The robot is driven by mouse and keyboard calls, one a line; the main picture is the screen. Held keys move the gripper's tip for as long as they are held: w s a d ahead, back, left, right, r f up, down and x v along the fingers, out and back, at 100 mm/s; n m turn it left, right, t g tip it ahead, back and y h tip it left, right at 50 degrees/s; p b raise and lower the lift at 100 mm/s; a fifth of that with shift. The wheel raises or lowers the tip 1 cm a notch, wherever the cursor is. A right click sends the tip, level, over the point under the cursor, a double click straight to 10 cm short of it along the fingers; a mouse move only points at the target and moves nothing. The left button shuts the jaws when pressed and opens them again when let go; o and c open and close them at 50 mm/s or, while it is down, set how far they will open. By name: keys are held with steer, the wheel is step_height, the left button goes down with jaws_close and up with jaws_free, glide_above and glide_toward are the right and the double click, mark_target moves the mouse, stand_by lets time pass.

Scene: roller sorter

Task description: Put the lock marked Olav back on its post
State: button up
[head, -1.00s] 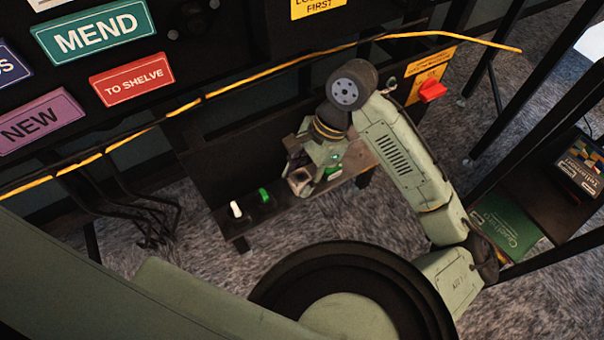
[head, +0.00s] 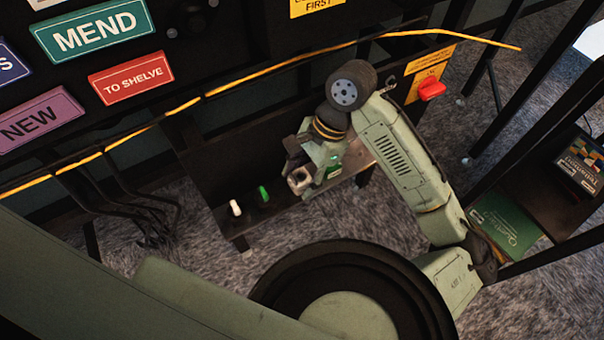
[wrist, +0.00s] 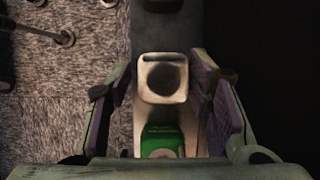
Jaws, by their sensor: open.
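My gripper (wrist: 165,95) is open, with purple pads apart on both sides, low over a dark bench (head: 235,225). Between the pads in the wrist view is a pale square piece with a dark round hollow (wrist: 163,78); it also shows at my gripper in the head view (head: 299,181). A green lock-like block (wrist: 160,142) with small unreadable lettering lies just below it in the picture. In the head view, a green lock (head: 263,194) and a white lock (head: 236,208) are left of my gripper. I cannot read Olav on any lock, and cannot make out which post is bare.
A dark panel with coloured signs (head: 105,35) and a yellow cable (head: 240,88) stands behind the bench. A red knob (head: 431,89) is on the right. A shelf with a green book (head: 505,222) stands at far right. Carpet (head: 220,265) lies in front.

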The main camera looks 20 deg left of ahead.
steer(key=shift+w+a+r, duration=0.1)
steer(key=shift+w+r, duration=0.05)
steer(key=shift+w, duration=0.05)
steer(key=shift+w+r, duration=0.15)
steer(key=shift+r, duration=0.15)
steer(key=v, duration=1.1)
steer(key=shift+r, duration=0.1)
